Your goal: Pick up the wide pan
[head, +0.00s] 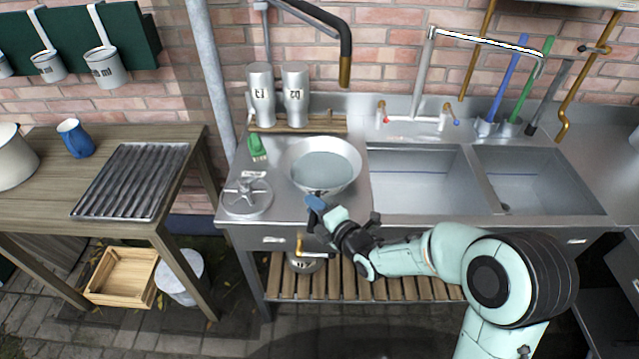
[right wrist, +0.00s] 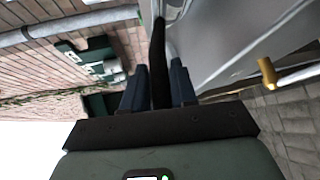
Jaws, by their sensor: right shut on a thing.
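The wide pan (head: 322,165) is a round, shallow, light metal pan on the left part of the steel counter, left of the sink. My right gripper (head: 317,208) is at its near side, by the counter's front edge. In the right wrist view, the dark handle (right wrist: 158,60) runs between the two fingers of my right gripper (right wrist: 157,85), which is shut on it. The gripper hides most of the handle in the head view. I cannot tell whether the pan is lifted off the counter. My left gripper is not in view.
Two metal canisters (head: 278,96) stand behind the pan. The double sink (head: 418,181) is empty at right. A wooden table (head: 45,170) holds a ridged metal tray (head: 133,181).

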